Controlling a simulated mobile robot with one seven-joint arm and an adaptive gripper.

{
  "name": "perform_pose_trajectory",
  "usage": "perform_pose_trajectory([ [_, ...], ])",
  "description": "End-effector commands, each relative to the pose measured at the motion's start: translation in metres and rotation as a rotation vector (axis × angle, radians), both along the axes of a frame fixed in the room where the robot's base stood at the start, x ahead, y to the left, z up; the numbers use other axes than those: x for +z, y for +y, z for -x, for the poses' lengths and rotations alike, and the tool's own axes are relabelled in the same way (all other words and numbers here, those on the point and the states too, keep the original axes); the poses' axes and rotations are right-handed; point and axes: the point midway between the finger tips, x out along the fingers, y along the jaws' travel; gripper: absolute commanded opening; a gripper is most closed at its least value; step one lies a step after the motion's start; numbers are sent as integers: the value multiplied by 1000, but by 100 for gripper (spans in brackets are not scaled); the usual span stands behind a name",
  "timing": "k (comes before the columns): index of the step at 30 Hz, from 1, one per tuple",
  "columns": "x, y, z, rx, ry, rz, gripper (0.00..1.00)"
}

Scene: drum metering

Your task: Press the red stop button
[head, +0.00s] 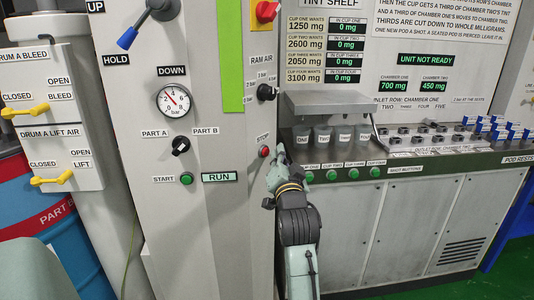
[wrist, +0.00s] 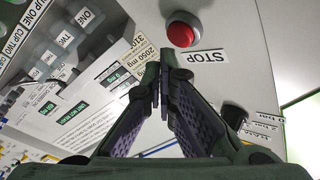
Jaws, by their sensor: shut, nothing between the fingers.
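The red stop button (head: 264,152) is on the side of the grey cabinet, below a small label. In the wrist view the round red button (wrist: 181,35) sits in a pale collar beside the STOP label (wrist: 208,56). My gripper (head: 279,153) is shut and empty, just right of the button in the head view. In the wrist view its fingertips (wrist: 158,62) are together, below and left of the button in the picture. I see no contact between fingertips and button, and the gap in depth is hard to judge.
A green START button (head: 186,179) and a black PART selector (head: 181,146) are on the cabinet front. A black RAM AIR knob (head: 267,92) is above the stop button. Several tint cups and green shot buttons line the shelf right of my gripper.

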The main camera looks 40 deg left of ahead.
Motion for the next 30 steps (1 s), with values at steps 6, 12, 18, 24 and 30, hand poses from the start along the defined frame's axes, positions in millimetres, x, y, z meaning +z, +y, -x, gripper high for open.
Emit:
perform_pose_trajectory([
  [6,0,1,0,0,0,0,0],
  [12,0,7,1,1,0,1,0],
  [18,0,8,1,0,0,0,0],
  [24,0,9,1,0,0,0,0],
  [30,0,11,1,0,0,0,0],
])
